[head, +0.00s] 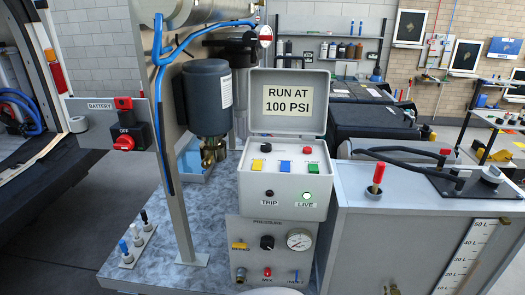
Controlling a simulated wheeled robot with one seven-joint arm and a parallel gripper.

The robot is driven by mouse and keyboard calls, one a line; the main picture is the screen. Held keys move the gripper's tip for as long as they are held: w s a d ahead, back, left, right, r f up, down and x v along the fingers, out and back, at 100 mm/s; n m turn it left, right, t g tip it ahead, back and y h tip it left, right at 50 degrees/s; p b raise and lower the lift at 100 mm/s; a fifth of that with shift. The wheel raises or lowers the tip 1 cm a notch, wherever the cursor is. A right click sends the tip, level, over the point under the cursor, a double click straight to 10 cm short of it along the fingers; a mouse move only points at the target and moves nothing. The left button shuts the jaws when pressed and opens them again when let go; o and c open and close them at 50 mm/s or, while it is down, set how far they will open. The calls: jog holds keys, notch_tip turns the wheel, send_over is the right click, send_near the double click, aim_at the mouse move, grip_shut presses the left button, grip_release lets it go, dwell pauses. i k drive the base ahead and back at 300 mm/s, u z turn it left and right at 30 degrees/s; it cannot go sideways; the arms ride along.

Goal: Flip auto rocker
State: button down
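A grey control box (284,198) stands on the bench in the middle of the head view, its lid (288,128) open and marked "RUN AT 100 PSI". On the front, the LIVE lamp (307,197) glows green and the TRIP lamp (269,194) is dark. My gripper is not in view.
A pressure panel (268,268) with a knob and gauge (299,240) sits below the box. A metal post (178,170) and dark motor (208,97) stand left. A battery switch (124,137) is further left. A grey tank (390,240) with a red-topped post stands right.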

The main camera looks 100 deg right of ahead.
aim_at(257, 164)
jog(key=k, duration=0.65)
jog(key=z, duration=1.05)
